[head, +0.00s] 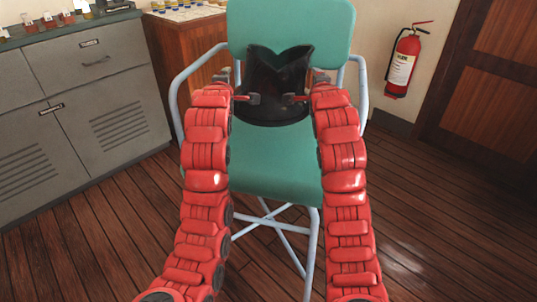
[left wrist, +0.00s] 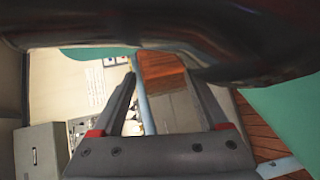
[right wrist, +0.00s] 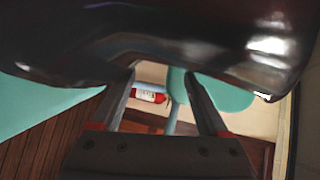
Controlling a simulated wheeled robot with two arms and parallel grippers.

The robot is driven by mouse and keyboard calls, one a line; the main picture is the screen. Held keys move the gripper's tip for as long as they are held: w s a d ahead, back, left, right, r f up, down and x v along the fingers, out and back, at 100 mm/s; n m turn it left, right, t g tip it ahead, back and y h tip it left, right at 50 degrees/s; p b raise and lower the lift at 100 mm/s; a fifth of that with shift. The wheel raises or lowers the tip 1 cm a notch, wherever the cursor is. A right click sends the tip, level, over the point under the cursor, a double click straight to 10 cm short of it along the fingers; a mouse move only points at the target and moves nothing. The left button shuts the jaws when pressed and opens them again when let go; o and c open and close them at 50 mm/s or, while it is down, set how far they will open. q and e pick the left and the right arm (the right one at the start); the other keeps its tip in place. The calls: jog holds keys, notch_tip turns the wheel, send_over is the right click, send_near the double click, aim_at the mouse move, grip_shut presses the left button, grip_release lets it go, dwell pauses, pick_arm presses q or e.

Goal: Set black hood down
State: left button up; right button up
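The black hood (head: 278,88), glossy with a V-notched top edge, stands upright over the teal chair (head: 270,175), in front of its backrest. Its lower rim shows against the seat; I cannot tell whether it touches. My left gripper (head: 240,88) is at the hood's left side and my right gripper (head: 304,88) at its right side. In the left wrist view the left fingers (left wrist: 160,76) are spread, with a clear gap. In the right wrist view the right fingers (right wrist: 160,76) are likewise apart. The hood's dark underside covers the top of both wrist views, hiding fingertip contact.
Grey cabinets (head: 95,100) stand at the left, beside a wooden cabinet (head: 187,60). A red fire extinguisher (head: 402,62) hangs on the wall at the right, next to a wooden door (head: 495,90). Wooden floor is clear on both sides of the chair.

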pick_arm(q)
jog(key=f+b, duration=0.1)
jog(key=d+f+b, duration=0.1)
jog(key=f, duration=0.1)
jog(key=f+b, duration=0.1)
jog(key=f, duration=0.1)
jog(key=shift+d, duration=0.3)
pick_arm(e)
jog(key=f, duration=0.1)
jog(key=a+f, duration=0.1)
jog(key=f, duration=0.2)
jog(key=shift+a+f, duration=0.3)
jog(key=shift+f, duration=0.2)
pick_arm(q)
notch_tip(320, 180, down, 4)
jog(key=b, duration=0.4)
pick_arm(e)
notch_tip(320, 180, down, 4)
pick_arm(q)
jog(key=shift+a, duration=0.35)
pick_arm(e)
jog(key=shift+d, duration=0.35)
pick_arm(q)
jog(key=o, duration=0.4)
jog(key=shift+s+a+r, duration=0.1)
jog(key=shift+a, duration=0.7)
pick_arm(e)
jog(key=shift+s+d, duration=0.1)
jog(key=shift+d, duration=0.7)
